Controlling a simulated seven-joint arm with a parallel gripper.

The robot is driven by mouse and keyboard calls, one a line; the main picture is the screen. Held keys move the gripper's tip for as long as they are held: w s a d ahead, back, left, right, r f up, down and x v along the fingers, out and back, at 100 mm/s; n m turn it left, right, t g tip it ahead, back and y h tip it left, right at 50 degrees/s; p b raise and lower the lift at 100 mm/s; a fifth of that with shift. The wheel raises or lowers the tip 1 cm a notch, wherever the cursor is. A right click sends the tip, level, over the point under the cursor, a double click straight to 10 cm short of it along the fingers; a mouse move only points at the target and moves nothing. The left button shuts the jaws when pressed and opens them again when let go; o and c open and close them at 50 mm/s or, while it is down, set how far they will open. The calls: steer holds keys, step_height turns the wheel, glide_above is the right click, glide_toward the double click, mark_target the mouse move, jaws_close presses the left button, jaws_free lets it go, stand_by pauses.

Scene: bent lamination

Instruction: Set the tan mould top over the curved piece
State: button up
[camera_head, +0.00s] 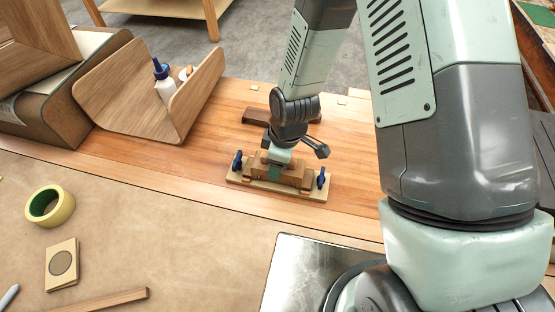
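A low wooden mould assembly stands on a pale baseboard (262,187) in the middle of the wooden bench, with a blue knob at each end, left (238,160) and right (321,178). A tan-brown block (292,176) sits on the board between the knobs, with a green patch on its front. My gripper (277,161) is directly over this block, pointing down at its top. The fingertips are small and merge with the block, so I cannot tell whether they grip it. I cannot make out the curved piece separately.
A dark brown block (256,116) lies behind my gripper. A curved wooden shell (130,95) with a glue bottle (164,84) stands at the left back. Tape (49,206), a card block (61,264) and a wood strip (110,300) lie at front left. A metal plate (291,270) is in front.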

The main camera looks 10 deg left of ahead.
steer(key=o, duration=1.6)
steer(key=shift+c, duration=0.2)
steer(key=shift+r, duration=4.05)
